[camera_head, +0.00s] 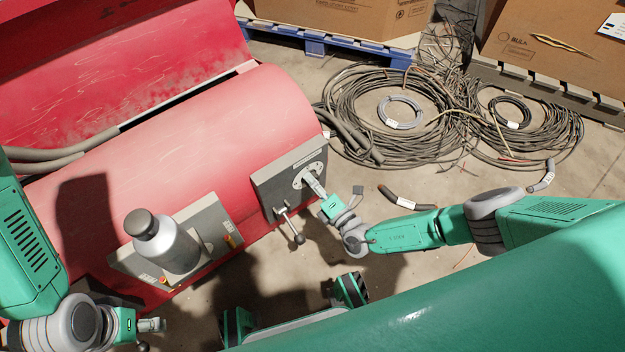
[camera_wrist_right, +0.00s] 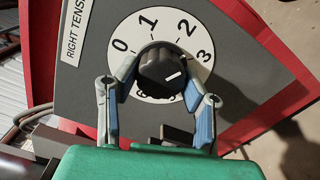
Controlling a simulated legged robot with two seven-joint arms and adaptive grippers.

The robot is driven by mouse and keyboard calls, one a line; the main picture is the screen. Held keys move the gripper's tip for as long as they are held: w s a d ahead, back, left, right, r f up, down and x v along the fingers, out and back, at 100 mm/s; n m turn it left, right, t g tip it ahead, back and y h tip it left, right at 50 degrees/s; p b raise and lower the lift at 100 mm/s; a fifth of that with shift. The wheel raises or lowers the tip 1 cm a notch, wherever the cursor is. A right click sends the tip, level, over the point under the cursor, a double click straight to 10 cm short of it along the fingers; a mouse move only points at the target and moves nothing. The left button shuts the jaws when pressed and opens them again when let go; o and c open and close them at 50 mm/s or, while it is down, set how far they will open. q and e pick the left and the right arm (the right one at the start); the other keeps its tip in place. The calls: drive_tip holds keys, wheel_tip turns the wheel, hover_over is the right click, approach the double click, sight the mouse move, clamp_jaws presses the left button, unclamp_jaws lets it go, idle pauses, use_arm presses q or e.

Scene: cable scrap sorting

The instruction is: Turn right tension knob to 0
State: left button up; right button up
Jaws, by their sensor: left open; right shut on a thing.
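The right tension knob (camera_wrist_right: 158,66) is black and round, on a white dial (camera_wrist_right: 146,24) marked 0, 1, 2 and 3 clockwise from the left. A short white line on the knob's face lies toward its lower right, on the side of the 3. My right gripper (camera_wrist_right: 160,74) is shut on the knob, one finger on each side. In the head view my right gripper (camera_head: 316,188) reaches the grey panel (camera_head: 272,190) from the right, hiding most of the knob. My left gripper (camera_head: 152,325) is open and empty at the lower left, away from the panel.
A lever with a ball end (camera_head: 298,238) sticks out below the dial. A grey bottle-shaped thing (camera_head: 172,250) stands at another panel (camera_head: 213,222) on the red machine (camera_head: 190,135). Cable coils (camera_head: 365,105) and cut pieces lie on the floor behind my right arm.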

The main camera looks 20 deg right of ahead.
drive_tip(key=n, duration=0.3)
drive_tip(key=shift+s+a+f+n+p, duration=0.2)
drive_tip(key=shift+f+n+p, duration=0.1)
drive_tip(key=shift+n+p, duration=0.1)
drive_tip(key=n, duration=0.3)
drive_tip(key=shift+d+n+p, duration=0.1)
drive_tip(key=shift+n+p, duration=0.2)
drive_tip(key=shift+n, duration=0.1)
drive_tip(key=n, duration=0.3)
drive_tip(key=shift+d+f+n+p, duration=0.1)
drive_tip(key=shift+n+p, duration=0.2)
drive_tip(key=shift+p, duration=0.1)
drive_tip(key=n, duration=0.3)
drive_tip(key=shift+d+n+p, duration=0.1)
drive_tip(key=shift+n+p, duration=0.2)
drive_tip(key=shift+p, duration=0.05)
drive_tip(key=n, duration=0.4)
drive_tip(key=shift+d+n+p, duration=0.1)
drive_tip(key=shift+n+p, duration=0.2)
drive_tip(key=shift+p, duration=0.1)
drive_tip(key=shift+w+d+n+p, duration=0.15)
drive_tip(key=shift+n+p, duration=0.2)
drive_tip(key=shift+n, duration=1.75)
